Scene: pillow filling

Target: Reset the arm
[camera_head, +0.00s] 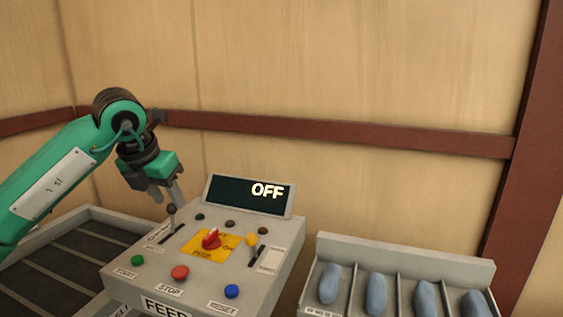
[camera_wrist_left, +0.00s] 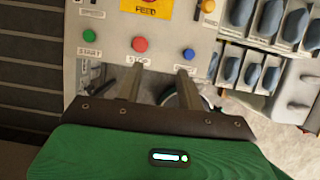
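My left gripper (camera_head: 170,195) hangs from the green arm at the left of the head view, fingers pointing down. It is close to the dark-knobbed lever (camera_head: 171,209) on the grey control box (camera_head: 130,283); I cannot tell whether they touch. In the left wrist view, the two fingers of my left gripper (camera_wrist_left: 159,72) stand apart with nothing between them. Beyond them are the green start button (camera_wrist_left: 89,35), red stop button (camera_wrist_left: 139,44) and blue reset button (camera_wrist_left: 189,54). My right gripper is in neither view.
The box has a display (camera_head: 247,196) reading OFF, a red knob (camera_head: 211,239) on a yellow plate and a yellow-knobbed lever (camera_head: 251,240). A divided tray (camera_head: 400,247) with several blue pillow-like pieces stands at right. A dark slatted conveyor (camera_head: 75,248) lies at left.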

